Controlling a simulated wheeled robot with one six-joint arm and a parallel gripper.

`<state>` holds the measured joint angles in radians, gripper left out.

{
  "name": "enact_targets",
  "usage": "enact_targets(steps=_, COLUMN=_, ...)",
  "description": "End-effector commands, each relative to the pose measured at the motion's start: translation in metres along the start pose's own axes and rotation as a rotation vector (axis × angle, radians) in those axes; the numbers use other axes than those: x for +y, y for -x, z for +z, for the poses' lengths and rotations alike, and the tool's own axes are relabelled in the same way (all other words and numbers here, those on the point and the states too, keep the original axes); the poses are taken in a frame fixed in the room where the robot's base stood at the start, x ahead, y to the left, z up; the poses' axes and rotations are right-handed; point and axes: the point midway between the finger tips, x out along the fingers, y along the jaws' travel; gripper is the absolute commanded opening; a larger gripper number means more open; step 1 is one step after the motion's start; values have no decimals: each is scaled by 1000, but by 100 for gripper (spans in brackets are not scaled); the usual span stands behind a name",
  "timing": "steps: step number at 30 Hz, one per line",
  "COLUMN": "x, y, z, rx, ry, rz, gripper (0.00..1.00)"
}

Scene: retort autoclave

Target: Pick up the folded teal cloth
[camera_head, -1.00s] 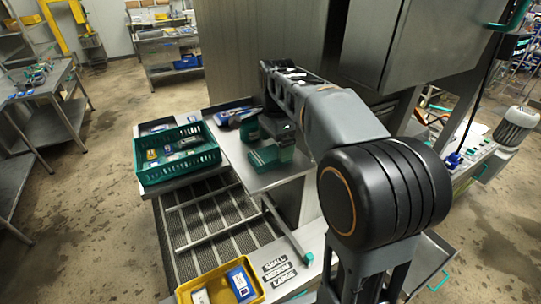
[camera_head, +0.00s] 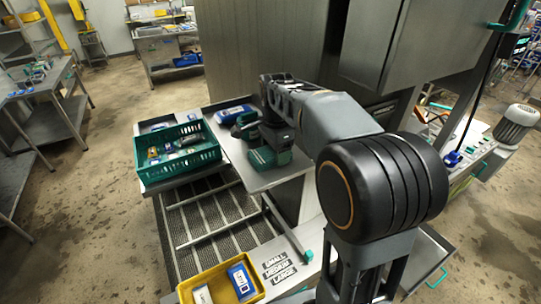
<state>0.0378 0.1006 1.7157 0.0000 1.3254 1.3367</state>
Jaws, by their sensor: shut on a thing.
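The folded teal cloth (camera_head: 261,158) is a small teal block shape at the right part of the steel table top. My arm reaches over the table, and my gripper (camera_head: 280,148) points down at the cloth's right side. It is shut on the cloth. The fingertips are small, dark and partly hidden by my wrist, so the exact grip does not show. I cannot tell whether the cloth is clear of the table top.
A green crate (camera_head: 142,160) with several packs stands left of the cloth. A blue item (camera_head: 236,113) and a dark teal item (camera_head: 243,128) lie behind it. A yellow bin (camera_head: 228,295) is in front, near the size labels. A tall steel cabinet (camera_head: 265,50) stands behind.

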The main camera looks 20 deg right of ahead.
Motion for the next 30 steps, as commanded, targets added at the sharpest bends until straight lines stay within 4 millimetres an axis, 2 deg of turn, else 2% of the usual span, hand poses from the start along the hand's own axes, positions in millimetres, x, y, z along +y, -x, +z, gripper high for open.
enact_targets(steps=4, x=0, y=0, z=0, rx=0, ry=0, rz=0, gripper=46)
enact_targets(steps=11, x=0, y=1, z=0, rx=0, ry=0, rz=-1, gripper=46)
enact_targets(steps=16, x=-1, y=10, z=0, rx=1, ry=0, rz=-3, gripper=46)
enact_targets(steps=21, x=2, y=35, z=3, rx=1, ry=2, rz=-5, gripper=46)
enact_targets(steps=30, x=37, y=93, z=44, rx=1, ry=4, rz=-6, gripper=46)
